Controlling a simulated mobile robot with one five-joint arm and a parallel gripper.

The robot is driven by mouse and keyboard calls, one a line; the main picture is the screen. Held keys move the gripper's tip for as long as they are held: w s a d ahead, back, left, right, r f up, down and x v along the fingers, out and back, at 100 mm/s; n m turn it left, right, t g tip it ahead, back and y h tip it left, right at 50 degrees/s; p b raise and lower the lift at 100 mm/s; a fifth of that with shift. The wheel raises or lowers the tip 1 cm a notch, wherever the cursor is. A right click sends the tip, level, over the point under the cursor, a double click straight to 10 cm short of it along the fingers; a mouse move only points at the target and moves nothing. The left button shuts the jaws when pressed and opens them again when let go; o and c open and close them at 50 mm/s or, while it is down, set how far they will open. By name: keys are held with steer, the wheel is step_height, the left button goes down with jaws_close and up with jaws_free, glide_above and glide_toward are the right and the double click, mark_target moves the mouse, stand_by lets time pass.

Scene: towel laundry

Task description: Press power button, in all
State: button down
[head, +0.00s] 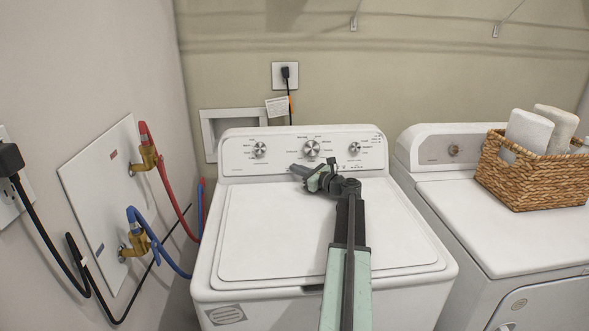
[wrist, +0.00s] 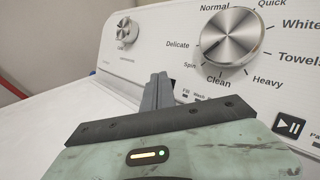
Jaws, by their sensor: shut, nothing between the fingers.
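The white washing machine (head: 225,225) stands in the middle of the head view, its lid closed. Its control panel (head: 285,143) at the back carries three silver dials and small printed marks. In the wrist view the large dial (wrist: 229,37) is ringed by cycle names such as Normal, Towels and Heavy. A dark button with a play/pause sign (wrist: 290,126) sits at lower right of it. I cannot make out a power button. My gripper (head: 294,169) is shut and empty, pointing left just in front of the panel's lower part. Its grey fingers (wrist: 157,92) show below and left of the large dial; contact is unclear.
A second white machine (head: 500,225) stands at the right, bearing a wicker basket (head: 530,180) with rolled white towels (head: 528,130). Red (head: 172,190) and blue (head: 165,255) hoses hang from wall taps at the left. The washer's lid is clear beneath my arm.

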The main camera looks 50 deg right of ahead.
steer(key=shift+f, duration=0.15)
steer(key=shift+s+a+f, duration=0.1)
steer(key=shift+s+a, duration=0.25)
steer(key=shift+s, duration=0.05)
steer(key=shift+s+a+r+p, duration=0.6)
steer(key=shift+s+a+p, duration=0.1)
steer(key=shift+s, duration=0.15)
steer(key=shift+s+a+r+p, duration=0.6)
steer(key=shift+s+a+p, duration=0.05)
steer(key=shift+s, duration=0.2)
